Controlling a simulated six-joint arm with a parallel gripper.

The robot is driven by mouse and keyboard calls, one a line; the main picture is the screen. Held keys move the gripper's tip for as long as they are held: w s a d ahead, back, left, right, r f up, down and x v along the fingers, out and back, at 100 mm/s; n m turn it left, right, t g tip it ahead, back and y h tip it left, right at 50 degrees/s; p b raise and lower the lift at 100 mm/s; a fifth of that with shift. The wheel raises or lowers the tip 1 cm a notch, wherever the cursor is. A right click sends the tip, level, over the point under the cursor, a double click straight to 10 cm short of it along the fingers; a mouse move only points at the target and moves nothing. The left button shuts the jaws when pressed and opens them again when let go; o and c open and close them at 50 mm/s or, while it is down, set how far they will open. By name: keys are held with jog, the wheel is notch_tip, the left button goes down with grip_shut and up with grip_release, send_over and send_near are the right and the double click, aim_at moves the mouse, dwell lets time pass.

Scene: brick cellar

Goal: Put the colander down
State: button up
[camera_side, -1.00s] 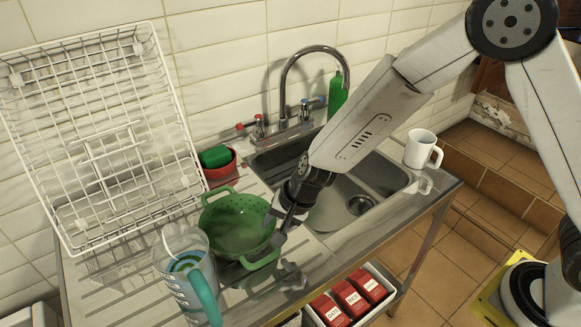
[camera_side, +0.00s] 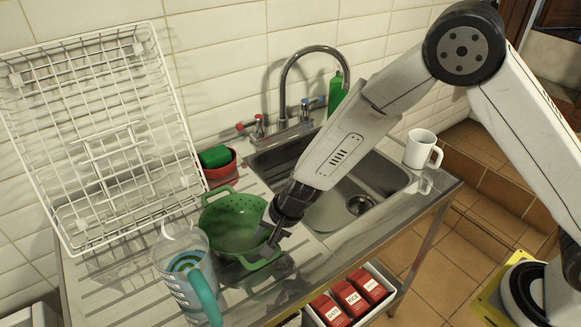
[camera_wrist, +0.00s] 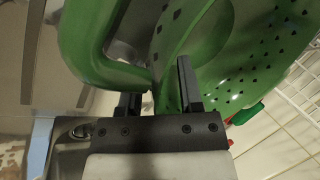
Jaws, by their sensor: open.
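The green colander (camera_side: 232,222) sits upright on the ribbed drainboard, left of the sink. Its near handle (camera_side: 262,262) points toward the front edge. My gripper (camera_side: 268,250) is at the colander's right front side, low by its rim and near handle. In the wrist view, the open fingers (camera_wrist: 158,92) stand apart with the green handle and wall of the colander (camera_wrist: 225,60) just beyond and between them. I cannot tell whether a finger touches the colander.
A measuring jug (camera_side: 187,275) with a teal handle stands close at the colander's left front. A red bowl (camera_side: 220,168) with a green sponge is behind it. The wire rack (camera_side: 100,130) leans at left. The sink (camera_side: 375,180), tap (camera_side: 284,90) and white mug (camera_side: 421,148) are right.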

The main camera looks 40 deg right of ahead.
grip_shut()
dwell(1.4)
